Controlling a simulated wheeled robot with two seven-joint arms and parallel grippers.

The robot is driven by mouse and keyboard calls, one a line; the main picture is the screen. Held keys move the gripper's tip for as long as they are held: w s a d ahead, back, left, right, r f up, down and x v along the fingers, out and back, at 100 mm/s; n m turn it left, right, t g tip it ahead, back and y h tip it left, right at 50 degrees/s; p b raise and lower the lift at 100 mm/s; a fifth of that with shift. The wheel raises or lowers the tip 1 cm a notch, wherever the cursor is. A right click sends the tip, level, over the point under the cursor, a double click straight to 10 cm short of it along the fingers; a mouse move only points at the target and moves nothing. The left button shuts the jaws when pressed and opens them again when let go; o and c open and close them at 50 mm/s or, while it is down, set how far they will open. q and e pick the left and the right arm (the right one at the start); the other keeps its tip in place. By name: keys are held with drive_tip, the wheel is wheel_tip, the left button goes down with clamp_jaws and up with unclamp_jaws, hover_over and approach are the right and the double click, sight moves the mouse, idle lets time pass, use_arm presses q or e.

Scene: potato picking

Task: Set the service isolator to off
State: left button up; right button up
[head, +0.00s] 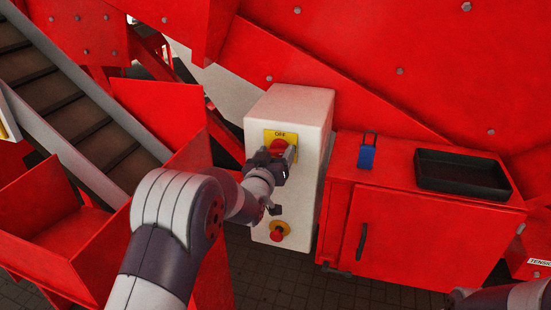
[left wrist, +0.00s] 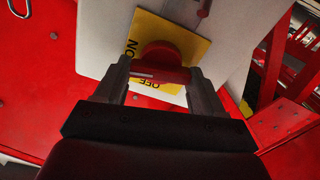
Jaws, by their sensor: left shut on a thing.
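The service isolator is a red rotary knob (head: 279,146) on a yellow plate (head: 268,134) marked OFF at its top, on the front of a pale grey box (head: 292,104). My left gripper (head: 277,162) covers part of it. In the left wrist view, my left gripper (left wrist: 157,84) is shut on the bar-shaped handle of the red knob (left wrist: 160,54), one finger at each end. A white mark on the handle lies toward its left end, on the side of the ON lettering; OFF shows below on the yellow plate (left wrist: 180,28). My right gripper is out of view.
To the right stands a red cabinet (head: 405,235) with a black tray (head: 462,174) and a blue padlock (head: 366,157) on top. A conveyor (head: 62,100) runs at the left.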

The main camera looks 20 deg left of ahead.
use_arm(q)
drive_tip(key=n+b, duration=0.1)
drive_tip(key=n, duration=0.1)
drive_tip(key=n+b, duration=0.1)
drive_tip(key=n, duration=0.1)
drive_tip(key=shift+f+n+b, duration=0.2)
drive_tip(key=shift+n+b, duration=0.1)
drive_tip(key=n+b, duration=0.1)
drive_tip(key=n, duration=0.2)
drive_tip(key=shift+a+n+b, duration=0.1)
drive_tip(key=shift+n+b, duration=0.2)
drive_tip(key=shift+b, duration=0.05)
drive_tip(key=n+b, duration=0.1)
drive_tip(key=n, duration=0.2)
drive_tip(key=shift+n, duration=0.3)
drive_tip(key=shift+n+b, duration=0.55)
drive_tip(key=shift+n, duration=1.15)
drive_tip(key=o, duration=1)
drive_tip(key=shift+o, duration=0.2)
drive_tip(key=shift+s, duration=0.15)
